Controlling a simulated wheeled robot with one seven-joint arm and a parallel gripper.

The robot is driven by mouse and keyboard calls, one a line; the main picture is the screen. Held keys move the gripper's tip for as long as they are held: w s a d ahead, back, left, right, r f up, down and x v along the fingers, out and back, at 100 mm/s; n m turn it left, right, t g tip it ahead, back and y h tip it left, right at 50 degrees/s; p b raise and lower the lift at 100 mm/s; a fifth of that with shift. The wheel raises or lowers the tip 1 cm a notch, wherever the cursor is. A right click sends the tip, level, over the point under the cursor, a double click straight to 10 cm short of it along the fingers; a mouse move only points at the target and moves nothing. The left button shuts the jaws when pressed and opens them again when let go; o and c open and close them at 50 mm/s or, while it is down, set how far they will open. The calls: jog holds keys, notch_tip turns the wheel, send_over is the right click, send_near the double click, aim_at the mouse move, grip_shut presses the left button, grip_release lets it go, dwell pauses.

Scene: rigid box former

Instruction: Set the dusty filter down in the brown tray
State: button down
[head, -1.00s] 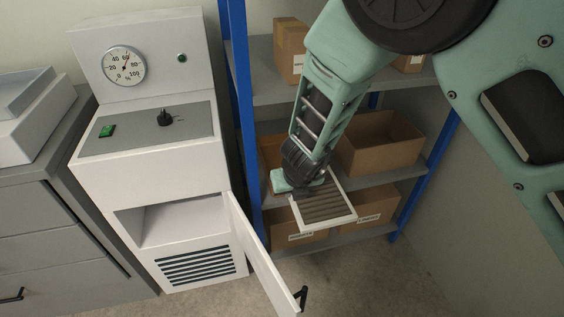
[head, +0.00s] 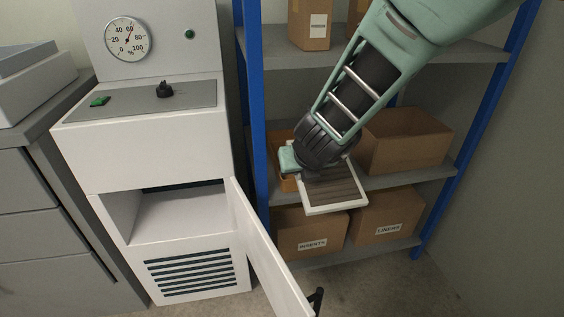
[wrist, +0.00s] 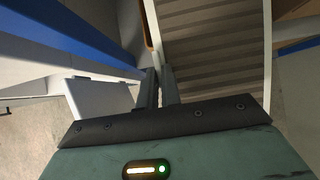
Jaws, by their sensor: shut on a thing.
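The dusty filter (head: 333,190) is a flat panel with a white frame and grey-brown pleats. My gripper (head: 298,168) is shut on the edge of its frame, and the filter hangs in front of the middle shelf. In the wrist view the fingers (wrist: 160,88) meet at the frame's edge, with the pleats (wrist: 212,55) beyond. An orange-brown tray (head: 288,184) stands on the middle shelf behind my gripper and the filter, which hide most of it. A strip of its rim (wrist: 147,30) shows in the wrist view. I cannot tell the height gap between filter and tray.
Labelled boxes (head: 312,232) sit on the shelf below. A blue post (head: 254,110) is close on the left. The white cabinet's door (head: 268,255) stands open toward the shelves.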

jog(key=shift+w+f+b, duration=0.15)
jog(key=shift+f+b, duration=0.1)
jog(key=shift+b, duration=0.15)
jog(key=w+p, duration=0.1)
jog(key=w, duration=0.1)
jog(key=w+a+p, duration=0.1)
jog(key=w+p, duration=0.1)
jog(key=w, duration=0.1)
jog(key=w+a+p, duration=0.1)
jog(key=w+p, duration=0.1)
jog(key=shift+w+a+r, duration=0.1)
jog(key=shift+w+r, duration=0.15)
jog(key=shift+r, duration=0.15)
jog(key=shift+w+a+f+b, duration=0.15)
jog(key=shift+w+a+f, duration=0.3)
jog(key=shift+w+f, duration=0.9)
jog(key=shift+w+a+f+b, duration=0.2)
jog(key=shift+w+a+f, duration=0.4)
jog(key=shift+w, duration=1.4)
jog(key=shift+w+a+f+b, duration=0.15)
jog(key=shift+w+a+f, duration=0.15)
jog(key=shift+w+f, duration=1.1)
jog(key=shift+w+a+r+g+h, duration=0.1)
jog(key=shift+w+r+g+h, duration=0.1)
jog(key=shift+w+g, duration=0.45)
jog(key=shift+w+a+r+g+h, duration=0.1)
jog(key=shift+w+r+g+h, duration=0.2)
jog(key=shift+g, duration=0.55)
jog(key=shift+f+b, duration=0.4)
jog(key=shift+f, duration=1.05)
